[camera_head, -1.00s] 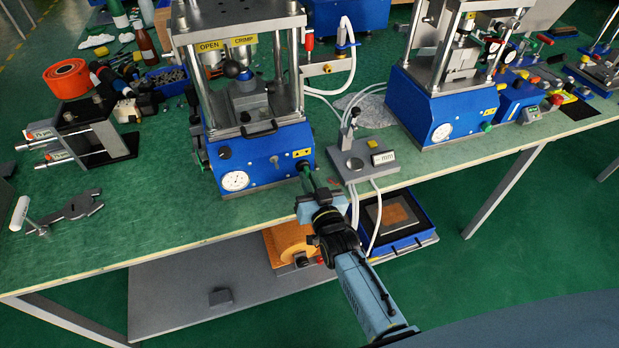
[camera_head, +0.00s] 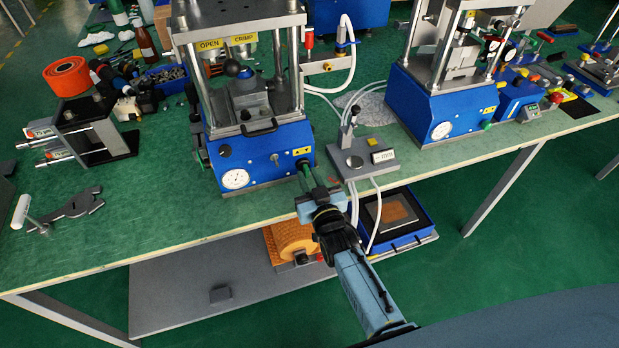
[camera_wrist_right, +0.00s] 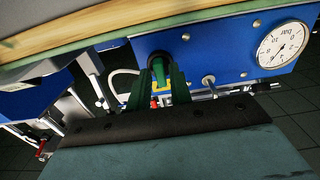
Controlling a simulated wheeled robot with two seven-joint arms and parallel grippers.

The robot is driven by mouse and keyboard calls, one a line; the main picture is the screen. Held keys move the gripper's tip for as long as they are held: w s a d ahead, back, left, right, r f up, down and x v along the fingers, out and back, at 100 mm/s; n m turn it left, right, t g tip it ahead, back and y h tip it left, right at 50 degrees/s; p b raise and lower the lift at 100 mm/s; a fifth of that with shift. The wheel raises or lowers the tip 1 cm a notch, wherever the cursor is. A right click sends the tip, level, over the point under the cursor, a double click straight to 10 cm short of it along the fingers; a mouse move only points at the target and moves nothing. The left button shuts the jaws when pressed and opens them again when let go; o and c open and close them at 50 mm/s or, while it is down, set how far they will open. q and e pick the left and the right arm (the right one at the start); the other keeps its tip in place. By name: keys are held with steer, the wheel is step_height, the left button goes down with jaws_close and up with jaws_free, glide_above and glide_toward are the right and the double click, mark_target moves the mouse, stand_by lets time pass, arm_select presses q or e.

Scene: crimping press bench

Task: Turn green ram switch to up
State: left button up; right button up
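The green ram switch (camera_wrist_right: 158,64) is on the blue front of the left press (camera_head: 262,160), below a yellow arrow label (camera_head: 302,152). In the head view it is mostly hidden by my right gripper (camera_head: 312,172), which reaches up to the press front. In the right wrist view, the green fingers of my right gripper (camera_wrist_right: 160,82) stand on either side of the switch, with a gap between them. They look open; contact with the switch cannot be made out. The switch's setting is too small to tell. My left gripper is not in view.
A pressure gauge (camera_head: 235,179) is on the same press front. A grey measuring stand (camera_head: 362,160) with white hoses is close to the right of my gripper. A second blue press (camera_head: 445,108) stands farther right. The table's front edge runs below my gripper.

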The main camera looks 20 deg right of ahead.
steer(key=shift+o, duration=1)
steer(key=s+p, duration=0.1)
steer(key=s, duration=1.2)
steer(key=shift+s+d+p, duration=0.2)
steer(key=shift+p, duration=0.2)
steer(key=shift+f, duration=0.1)
steer(key=s+f+n+g+y, duration=0.1)
steer(key=s+f+g, duration=0.5)
steer(key=f, duration=0.6)
steer(key=s+f+g, duration=0.3)
steer(key=s+f, duration=0.6)
steer(key=f, duration=0.4)
steer(key=s+d+f+g, duration=0.4)
steer(key=s+f, duration=0.1)
steer(key=s, duration=0.5)
steer(key=s+d+f+g+h, duration=0.1)
steer(key=s+d+f+g, duration=0.3)
steer(key=s, duration=0.7)
steer(key=shift+d+f+n+h, duration=0.3)
steer(key=shift+d+f+n, duration=0.1)
steer(key=shift+f, duration=0.25)
